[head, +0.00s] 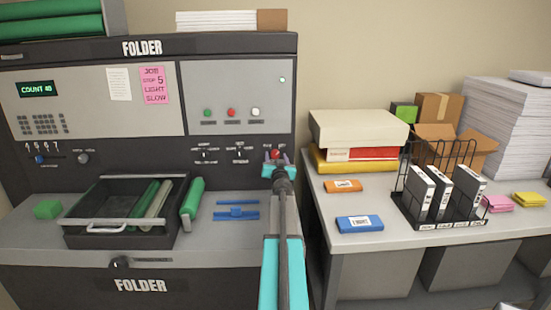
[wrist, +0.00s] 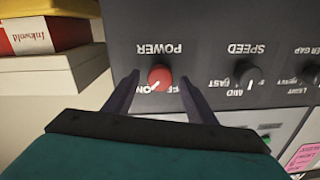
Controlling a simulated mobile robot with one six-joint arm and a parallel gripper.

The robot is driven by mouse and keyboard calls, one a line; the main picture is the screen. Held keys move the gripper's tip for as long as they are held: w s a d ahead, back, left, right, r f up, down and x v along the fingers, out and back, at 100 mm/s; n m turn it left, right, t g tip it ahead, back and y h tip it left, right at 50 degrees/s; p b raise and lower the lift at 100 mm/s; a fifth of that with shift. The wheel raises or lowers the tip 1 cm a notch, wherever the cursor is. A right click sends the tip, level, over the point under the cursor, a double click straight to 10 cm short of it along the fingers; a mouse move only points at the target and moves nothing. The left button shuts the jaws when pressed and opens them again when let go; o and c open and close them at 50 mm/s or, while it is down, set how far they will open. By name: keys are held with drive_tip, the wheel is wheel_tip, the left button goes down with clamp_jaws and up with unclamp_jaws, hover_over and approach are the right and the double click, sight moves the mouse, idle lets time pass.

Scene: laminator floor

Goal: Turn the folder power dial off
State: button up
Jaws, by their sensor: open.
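The red power dial (wrist: 160,77) sits on the dark folder panel under the POWER label, which appears upside down in the wrist view. Its white pointer mark slants to the lower left, toward the ON lettering. My gripper (wrist: 159,80) is open, with one dark finger on each side of the dial; I cannot tell whether either touches it. In the head view, my gripper (head: 276,158) is at the right end of the folder's (head: 240,100) control row, with the red dial (head: 275,153) showing between its fingers.
The speed dial (wrist: 247,73) is beside the power dial. Below the panel, a dark tray (head: 95,230) with green rollers, a loose green roller (head: 192,200) and a blue part (head: 237,212) lie on the folder's ledge. A table (head: 400,240) with boxes and binders stands at right.

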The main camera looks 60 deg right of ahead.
drive_tip(key=shift+w+d, duration=0.25)
drive_tip(key=shift+d, duration=0.1)
drive_tip(key=shift+d, duration=0.1)
drive_tip(key=c, duration=1)
drive_tip(key=shift+c, duration=0.2)
